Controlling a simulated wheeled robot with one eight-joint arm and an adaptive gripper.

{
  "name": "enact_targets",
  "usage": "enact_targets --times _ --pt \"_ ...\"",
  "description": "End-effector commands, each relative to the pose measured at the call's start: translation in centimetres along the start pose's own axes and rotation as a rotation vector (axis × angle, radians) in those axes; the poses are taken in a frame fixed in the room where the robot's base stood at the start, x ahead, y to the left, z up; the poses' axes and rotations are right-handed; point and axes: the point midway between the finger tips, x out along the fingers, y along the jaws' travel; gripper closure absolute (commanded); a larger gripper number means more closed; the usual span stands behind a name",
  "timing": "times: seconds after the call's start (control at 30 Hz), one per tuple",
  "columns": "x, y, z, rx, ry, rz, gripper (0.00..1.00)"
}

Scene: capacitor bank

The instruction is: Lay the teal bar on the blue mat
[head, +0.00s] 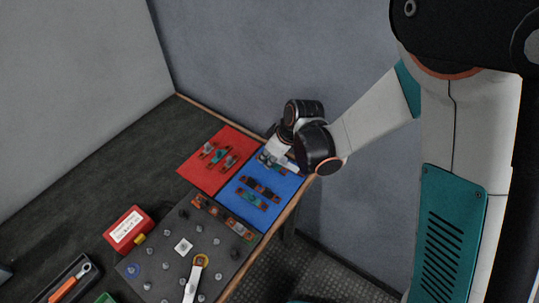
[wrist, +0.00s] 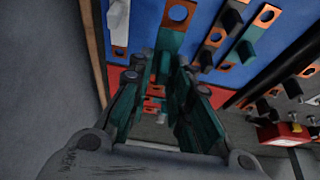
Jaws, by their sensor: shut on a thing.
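The blue mat (head: 289,191) lies on the bench below my gripper and also fills the upper part of the wrist view (wrist: 148,22). My gripper (head: 272,155) is at the mat's far end, low over it. In the wrist view its fingers (wrist: 166,62) are shut on a teal bar (wrist: 170,42) with a copper end that has a hole. The bar lies flat, at or just above the mat; I cannot tell whether it touches. The fingers hide its nearer part. Another teal bar (head: 252,200) lies on the mat.
A dark bar (head: 262,188) and a white piece (wrist: 118,25) are also on the blue mat. A red mat (head: 199,177) with several bars lies to the left.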

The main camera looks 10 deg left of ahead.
Motion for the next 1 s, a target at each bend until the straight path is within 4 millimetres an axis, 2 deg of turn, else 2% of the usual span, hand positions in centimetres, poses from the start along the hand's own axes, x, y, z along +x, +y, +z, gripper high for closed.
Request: enact_targets --times 1.0 --pt "4.2 0.0 1.7 0.001 0.0 0.0 1.0"
